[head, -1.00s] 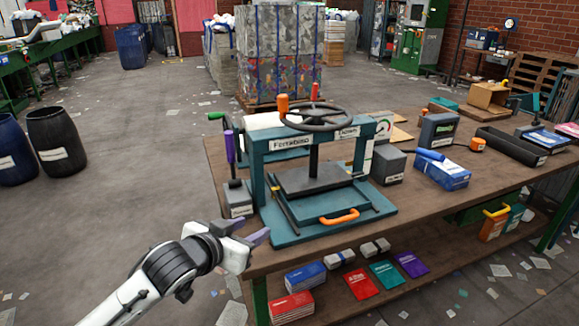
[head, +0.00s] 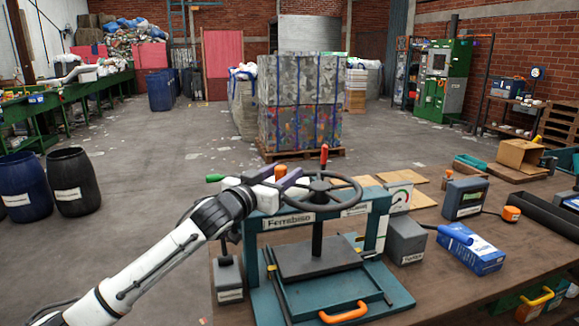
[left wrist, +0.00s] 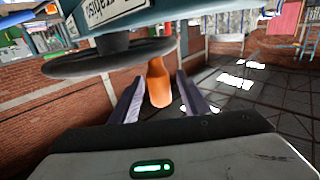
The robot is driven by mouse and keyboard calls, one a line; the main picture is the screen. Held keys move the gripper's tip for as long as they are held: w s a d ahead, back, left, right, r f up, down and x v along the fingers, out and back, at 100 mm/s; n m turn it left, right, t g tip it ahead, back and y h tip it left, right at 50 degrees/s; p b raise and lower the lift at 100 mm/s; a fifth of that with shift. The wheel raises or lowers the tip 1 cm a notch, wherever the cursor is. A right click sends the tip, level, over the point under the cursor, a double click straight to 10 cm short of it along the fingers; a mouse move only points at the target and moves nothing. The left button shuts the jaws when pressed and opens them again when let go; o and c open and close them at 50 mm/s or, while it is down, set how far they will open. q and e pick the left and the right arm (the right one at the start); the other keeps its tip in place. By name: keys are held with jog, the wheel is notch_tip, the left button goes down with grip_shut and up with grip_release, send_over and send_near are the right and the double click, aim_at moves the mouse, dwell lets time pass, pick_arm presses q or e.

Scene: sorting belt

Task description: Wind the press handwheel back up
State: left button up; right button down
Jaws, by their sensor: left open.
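The teal press (head: 270,243) stands on the workbench with its dark handwheel (head: 347,190) on top of an upright screw. The wheel also shows in the left wrist view (left wrist: 90,62). An orange handle (head: 281,171) stands at the wheel's left side. In the left wrist view the orange handle (left wrist: 158,85) lies between the two finger tips, with a gap on each side. My left gripper (head: 285,181) is open around it. The dark press plate (head: 300,258) hangs below the screw. My right gripper is not in view.
A red-tipped lever (head: 324,155) rises behind the wheel, and a green-tipped lever (head: 214,178) sticks out left. A grey box (head: 406,241) and a blue box (head: 471,250) stand right of the press.

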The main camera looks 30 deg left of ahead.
pick_arm(q)
jog(key=shift+w, duration=1.45)
grip_shut()
